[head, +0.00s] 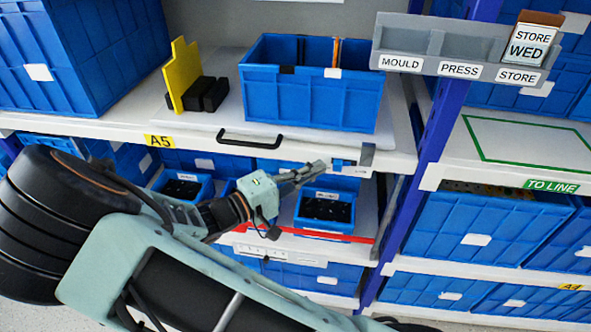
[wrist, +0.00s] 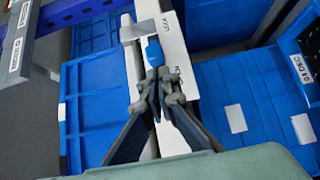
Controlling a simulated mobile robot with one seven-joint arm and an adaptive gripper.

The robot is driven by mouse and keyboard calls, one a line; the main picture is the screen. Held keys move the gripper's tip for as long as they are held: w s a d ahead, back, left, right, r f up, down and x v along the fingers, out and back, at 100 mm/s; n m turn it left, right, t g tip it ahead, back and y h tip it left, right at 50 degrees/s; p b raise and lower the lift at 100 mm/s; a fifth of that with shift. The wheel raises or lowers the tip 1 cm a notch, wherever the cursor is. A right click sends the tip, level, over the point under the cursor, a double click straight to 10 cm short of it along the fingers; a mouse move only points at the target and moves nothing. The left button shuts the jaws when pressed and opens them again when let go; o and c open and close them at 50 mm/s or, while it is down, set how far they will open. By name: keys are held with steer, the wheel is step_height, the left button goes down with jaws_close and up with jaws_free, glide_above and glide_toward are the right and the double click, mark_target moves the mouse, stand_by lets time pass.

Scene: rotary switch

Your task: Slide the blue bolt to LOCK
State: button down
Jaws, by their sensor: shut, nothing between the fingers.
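The blue bolt (head: 342,163) is on the white front edge of the A5 shelf, beside a grey bracket (head: 367,154) on its right. In the wrist view the blue bolt (wrist: 153,52) shows just beyond my fingertips, below the grey bracket (wrist: 136,31).
A black handle (head: 250,141) sticks out along the shelf front, left of the bolt. A blue bin (head: 310,100) and a yellow bracket (head: 182,72) stand on the shelf above. Small bins (head: 325,212) sit below my gripper.

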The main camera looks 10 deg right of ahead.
mark_target(338, 170)
steer(key=shift+s+d, duration=0.15)
steer(key=shift+d, duration=0.35)
steer(key=shift+s+d, duration=0.3)
steer(key=shift+d, duration=0.55)
steer(key=shift+s+d, duration=0.3)
steer(key=shift+d, duration=0.55)
steer(key=shift+a, duration=0.1)
